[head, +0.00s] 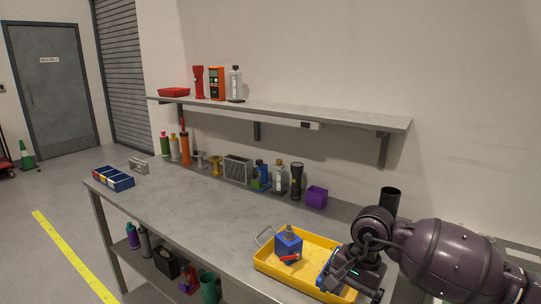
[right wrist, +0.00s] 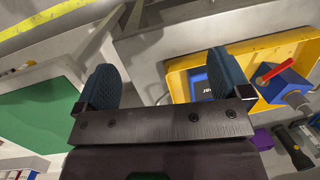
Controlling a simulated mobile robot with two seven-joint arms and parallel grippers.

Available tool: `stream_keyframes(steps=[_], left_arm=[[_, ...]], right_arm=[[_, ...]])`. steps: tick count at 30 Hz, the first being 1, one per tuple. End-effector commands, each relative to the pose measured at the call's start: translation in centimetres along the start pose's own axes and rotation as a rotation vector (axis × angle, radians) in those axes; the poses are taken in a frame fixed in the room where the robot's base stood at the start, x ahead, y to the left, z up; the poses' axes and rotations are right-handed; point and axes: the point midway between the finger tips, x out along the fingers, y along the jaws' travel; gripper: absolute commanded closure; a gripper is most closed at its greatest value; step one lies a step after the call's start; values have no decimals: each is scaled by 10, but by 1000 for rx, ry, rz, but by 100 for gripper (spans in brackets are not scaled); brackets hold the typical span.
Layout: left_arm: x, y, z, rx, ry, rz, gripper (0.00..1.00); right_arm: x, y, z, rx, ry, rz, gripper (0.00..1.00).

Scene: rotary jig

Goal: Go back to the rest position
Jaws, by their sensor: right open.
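My right gripper (right wrist: 163,82) is open in the right wrist view, with nothing between its two dark blue finger pads. In the head view my right arm comes in from the right, and its hand (head: 352,272) covers the right end of the yellow tray (head: 268,264). A blue block with a grey top and a red lever (head: 289,245) sits in the tray, apart from my gripper; it also shows in the right wrist view (right wrist: 282,84). A blue item with white marking (right wrist: 200,86) lies in the tray, partly hidden behind a finger. My left gripper is out of view.
The workbench (head: 185,200) has clear room at its middle left. Bottles, spools, a flashlight (head: 297,181) and a purple bin (head: 316,197) line its back. A wall shelf (head: 300,114) hangs above. A blue divided bin (head: 113,178) stands at the far left.

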Motion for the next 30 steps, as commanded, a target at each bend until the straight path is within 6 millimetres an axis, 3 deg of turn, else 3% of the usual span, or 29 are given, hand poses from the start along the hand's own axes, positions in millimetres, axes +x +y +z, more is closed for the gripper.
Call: stream_keyframes(steps=[3,9,12,16,19,23,30], left_arm=[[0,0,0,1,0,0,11],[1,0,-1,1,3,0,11],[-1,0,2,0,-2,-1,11],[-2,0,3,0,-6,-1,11],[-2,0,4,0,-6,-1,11],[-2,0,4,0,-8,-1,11],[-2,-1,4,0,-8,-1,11]], right_arm=[[22,-6,29,82,-160,-84,5],[45,-20,86,305,-509,-238,5],[48,-28,116,482,-746,-316,5],[42,-36,139,749,-1069,-392,5],[34,-38,145,973,-1320,-428,5],[26,-33,135,1280,-1648,-446,5],[39,6,88,1867,-2261,-391,5]])
